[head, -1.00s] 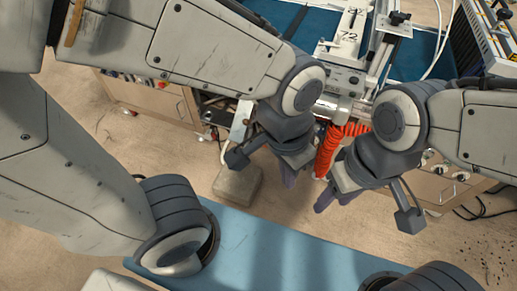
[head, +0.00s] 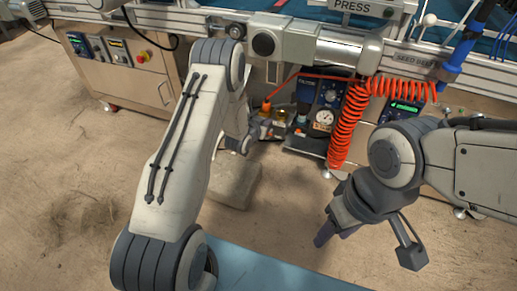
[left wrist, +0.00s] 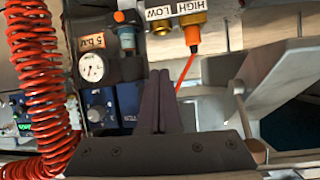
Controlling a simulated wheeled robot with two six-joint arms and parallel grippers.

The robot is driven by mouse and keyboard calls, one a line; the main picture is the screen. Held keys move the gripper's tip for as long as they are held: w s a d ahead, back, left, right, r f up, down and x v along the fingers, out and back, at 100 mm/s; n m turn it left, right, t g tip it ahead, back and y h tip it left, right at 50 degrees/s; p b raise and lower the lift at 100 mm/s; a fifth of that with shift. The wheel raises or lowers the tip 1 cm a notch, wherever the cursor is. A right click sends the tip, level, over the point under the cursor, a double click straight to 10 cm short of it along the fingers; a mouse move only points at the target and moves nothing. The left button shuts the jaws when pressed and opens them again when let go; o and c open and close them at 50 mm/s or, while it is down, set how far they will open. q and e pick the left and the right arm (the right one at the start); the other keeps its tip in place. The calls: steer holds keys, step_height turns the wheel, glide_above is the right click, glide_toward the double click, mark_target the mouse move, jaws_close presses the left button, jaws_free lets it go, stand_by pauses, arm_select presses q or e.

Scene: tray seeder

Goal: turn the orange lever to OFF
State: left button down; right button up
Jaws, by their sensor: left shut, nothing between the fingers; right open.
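A small orange part (head: 267,105) shows low under the machine in the head view, with a red tube at it. In the left wrist view an orange fitting (left wrist: 191,35) stands beside the HIGH and LOW labels, and a second orange piece (left wrist: 119,16) sits on a blue-grey body. I cannot tell which is the lever, and I see no OFF mark. My left gripper (left wrist: 160,105) is shut and empty, apart from the fittings; in the head view my arm mostly hides it. My right gripper (head: 324,232) is open and empty, away from the panel.
A gauge (left wrist: 92,68) marked 5 bar is close to the left gripper. A red coiled hose (head: 347,125) hangs between the arms; its coils also show in the left wrist view (left wrist: 40,90). A grey block (head: 232,185) lies on the floor. A cabinet (head: 125,75) stands at left.

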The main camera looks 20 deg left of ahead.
arm_select(q)
steer(key=s+a+f+t+b, duration=0.1)
steer(key=a+f+b, duration=0.1)
steer(key=f, duration=0.4)
steer(key=s+a+f+n+t+b, duration=0.1)
steer(key=a+f+b, duration=0.1)
steer(key=a+f, duration=0.3)
steer(key=shift+f+t+y+b, duration=0.35)
steer(key=shift+f+t+y, duration=0.05)
steer(key=shift+f, duration=0.3)
arm_select(e)
step_height(320, 180, down, 7)
steer(key=shift+f, duration=0.15)
arm_select(q)
steer(key=w+f+b, duration=0.5)
steer(key=w+b, duration=0.3)
steer(key=w, duration=0.4)
steer(key=shift+d+f, duration=0.15)
steer(key=shift+d, duration=0.05)
arm_select(e)
step_height(320, 180, down, 8)
